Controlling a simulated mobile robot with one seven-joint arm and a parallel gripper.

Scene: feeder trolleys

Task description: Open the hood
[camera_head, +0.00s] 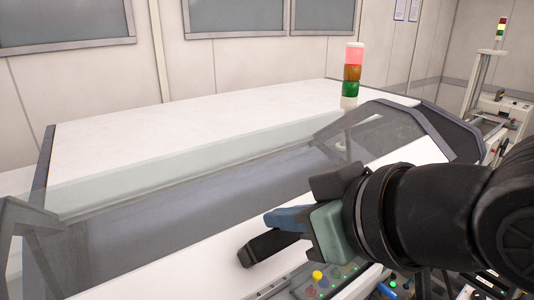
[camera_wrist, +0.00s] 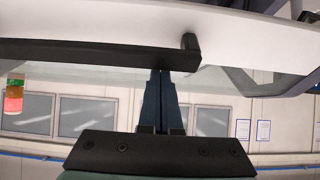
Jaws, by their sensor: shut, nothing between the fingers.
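The hood (camera_head: 240,185) is a clear panel with dark grey side frames and a white front strip (camera_head: 150,262). It lies sloping down over the front of the machine and looks closed. A black bar handle (camera_head: 262,250) is fixed to the white strip; it also crosses the wrist view (camera_wrist: 80,53), with one mounting post near the middle. My gripper (camera_head: 272,220) is shut and empty, its blue-grey fingers just above the handle in the head view. In the wrist view the fingertips (camera_wrist: 161,76) reach the bar's edge close to the post; whether they touch it is unclear.
A red, orange and green signal tower (camera_head: 352,72) stands behind the hood's right side. A control panel with buttons (camera_head: 318,275) lies below the white strip. Another machine (camera_head: 505,108) stands at the right.

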